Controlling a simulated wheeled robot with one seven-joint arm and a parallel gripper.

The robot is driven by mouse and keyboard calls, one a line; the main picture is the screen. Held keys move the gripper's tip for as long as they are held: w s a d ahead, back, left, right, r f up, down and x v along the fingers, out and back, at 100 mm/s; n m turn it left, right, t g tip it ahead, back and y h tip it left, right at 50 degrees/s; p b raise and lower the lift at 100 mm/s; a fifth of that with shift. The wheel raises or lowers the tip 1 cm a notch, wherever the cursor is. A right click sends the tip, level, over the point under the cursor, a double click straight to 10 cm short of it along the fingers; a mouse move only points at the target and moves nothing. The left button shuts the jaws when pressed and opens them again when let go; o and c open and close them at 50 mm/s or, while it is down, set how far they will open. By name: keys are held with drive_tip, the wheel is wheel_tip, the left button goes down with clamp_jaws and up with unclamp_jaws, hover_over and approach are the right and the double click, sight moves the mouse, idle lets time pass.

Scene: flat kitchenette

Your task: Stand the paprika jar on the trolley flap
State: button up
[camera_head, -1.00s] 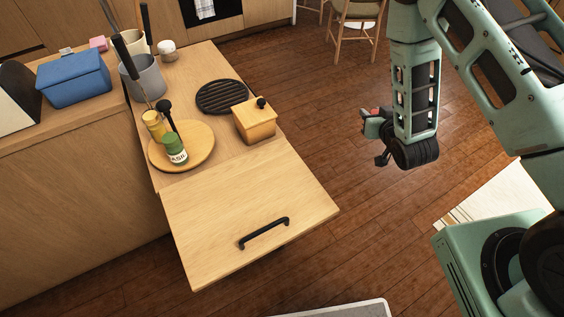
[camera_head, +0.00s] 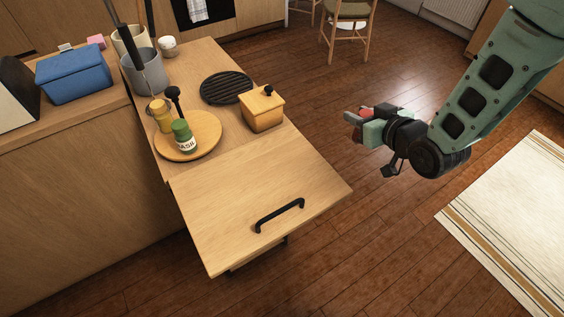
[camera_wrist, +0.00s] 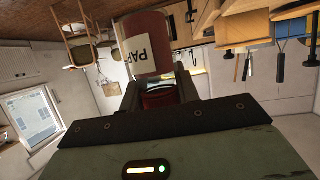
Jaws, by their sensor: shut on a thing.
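The paprika jar (camera_wrist: 146,45) has a dark red body and a pale label on which "PAP" can be read in the wrist view. My gripper (camera_wrist: 162,92) is shut on it at its dark red end. In the head view my gripper (camera_head: 362,122) is out over the floor, right of the trolley, and the jar there is a small reddish shape, partly hidden by the fingers. The trolley flap (camera_head: 235,205) is a raised, level wooden leaf with a black handle (camera_head: 280,214). The flap is bare.
A wooden box (camera_head: 262,111) and black trivet (camera_head: 226,88) stand near the flap. A chair (camera_head: 347,25) is behind.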

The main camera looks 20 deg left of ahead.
drive_tip(key=s+a+r+n+g+y+b, duration=0.1)
drive_tip(key=s+a+r+n+g+y, duration=0.2)
drive_tip(key=s+a, duration=0.45)
drive_tip(key=s+a+r+n+g+y+b, duration=0.1)
drive_tip(key=s+a+r+n+g, duration=0.35)
drive_tip(key=a, duration=0.55)
drive_tip(key=shift+m+t, duration=0.35)
wheel_tip(320, 180, down, 8)
drive_tip(key=shift+w+d+f+p, duration=0.15)
drive_tip(key=shift+p, duration=0.65)
drive_tip(key=shift+f, duration=0.2)
drive_tip(key=o, duration=1)
drive_tip(key=shift+r, duration=0.2)
